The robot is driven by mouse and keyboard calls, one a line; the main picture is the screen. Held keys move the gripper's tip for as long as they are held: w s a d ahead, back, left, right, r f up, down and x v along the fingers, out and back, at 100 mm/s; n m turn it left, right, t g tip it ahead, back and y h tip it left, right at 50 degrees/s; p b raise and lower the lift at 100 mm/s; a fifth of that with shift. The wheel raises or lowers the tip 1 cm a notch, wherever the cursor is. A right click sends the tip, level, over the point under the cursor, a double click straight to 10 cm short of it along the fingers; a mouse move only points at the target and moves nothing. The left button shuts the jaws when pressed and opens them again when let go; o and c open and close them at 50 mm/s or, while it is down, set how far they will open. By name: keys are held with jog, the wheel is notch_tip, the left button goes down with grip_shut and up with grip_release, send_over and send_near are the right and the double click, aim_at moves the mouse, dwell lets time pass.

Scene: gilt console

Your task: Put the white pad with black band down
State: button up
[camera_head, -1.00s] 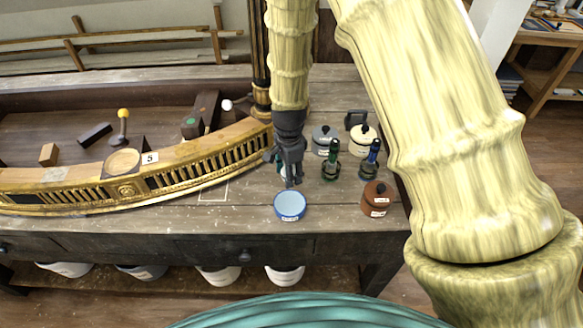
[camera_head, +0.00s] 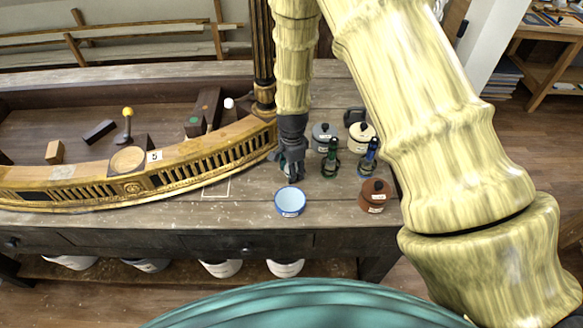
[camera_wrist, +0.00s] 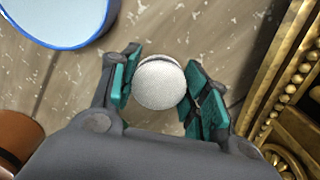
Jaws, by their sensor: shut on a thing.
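The white pad with black band (camera_wrist: 159,84) is a round, pale, textured piece between the teal fingers of my gripper (camera_wrist: 162,88) in the wrist view. A thin dark band shows along its upper edge. My gripper is shut on it, above the wooden tabletop; how high I cannot tell. In the head view my gripper (camera_head: 291,168) points down behind the blue-rimmed bowl (camera_head: 290,202), and the pad is mostly hidden by the fingers.
A brown lidded pot (camera_head: 375,199) stands right of the bowl. Green (camera_head: 331,160) and blue (camera_head: 367,160) handled tools and lidded pots stand behind. The gilt console rail (camera_head: 190,175) curves on the left. A white-outlined square (camera_head: 217,188) on the tabletop looks clear.

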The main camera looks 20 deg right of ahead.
jog(key=shift+s+f+b, duration=0.2)
jog(key=shift+f+b, duration=0.1)
jog(key=shift+f, duration=0.2)
jog(key=o, duration=1.1)
jog(key=shift+s+f, duration=0.1)
jog(key=shift+c, duration=0.2)
jog(key=shift+w+f, duration=0.15)
jog(key=shift+w, duration=0.05)
jog(key=shift+r, duration=0.2)
jog(key=shift+w+r+p, duration=0.1)
jog(key=shift+r+p, duration=0.35)
jog(key=shift+r, duration=0.25)
jog(key=shift+r+b, duration=0.1)
jog(key=shift+b, duration=0.3)
notch_tip(320, 180, up, 12)
jog(key=b, duration=0.4)
jog(key=shift+f, duration=0.25)
